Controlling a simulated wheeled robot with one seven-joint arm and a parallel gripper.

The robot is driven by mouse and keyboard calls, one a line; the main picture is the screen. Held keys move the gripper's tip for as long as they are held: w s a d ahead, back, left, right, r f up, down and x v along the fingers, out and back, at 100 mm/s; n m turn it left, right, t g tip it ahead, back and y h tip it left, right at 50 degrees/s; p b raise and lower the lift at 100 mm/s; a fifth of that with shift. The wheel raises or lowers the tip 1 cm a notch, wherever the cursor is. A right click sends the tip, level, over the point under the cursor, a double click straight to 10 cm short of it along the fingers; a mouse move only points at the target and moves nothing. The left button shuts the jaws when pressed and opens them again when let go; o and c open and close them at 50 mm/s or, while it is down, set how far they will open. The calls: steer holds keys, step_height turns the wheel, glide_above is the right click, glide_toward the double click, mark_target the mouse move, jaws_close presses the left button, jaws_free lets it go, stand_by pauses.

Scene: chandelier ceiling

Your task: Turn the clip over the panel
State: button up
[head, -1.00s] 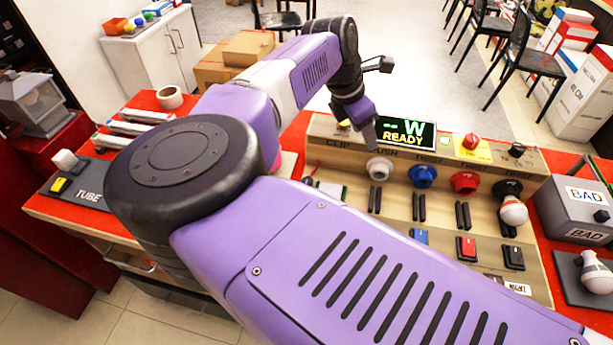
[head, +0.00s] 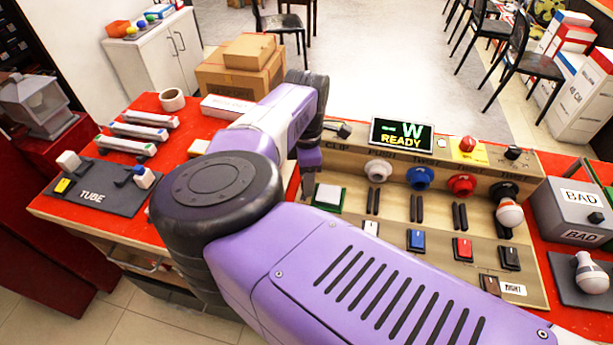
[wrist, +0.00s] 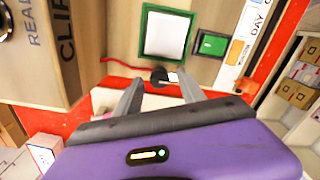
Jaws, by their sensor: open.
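The panel, a white square in a green frame, lies at the left end of the wooden test board in the head view (head: 329,195). It also shows at the top of the wrist view (wrist: 166,34), with its white face uncovered. A small dark round piece with a pale tip, which looks like the clip (wrist: 159,75), sits just beyond the panel's near edge. My gripper (wrist: 160,84) is open, its two fingers on either side of that piece in the picture. I cannot tell whether they touch it. In the head view my arm hides the clip.
The test board carries a READY display (head: 402,136), several sockets and coloured switches. A green switch (wrist: 211,43) is right of the panel in the wrist view. A grey tube stand (head: 97,190) is at left; a grey BAD box (head: 570,210) is at right.

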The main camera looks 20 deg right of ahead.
steer(key=shift+f, duration=0.25)
steer(key=shift+c, duration=0.2)
jaws_close()
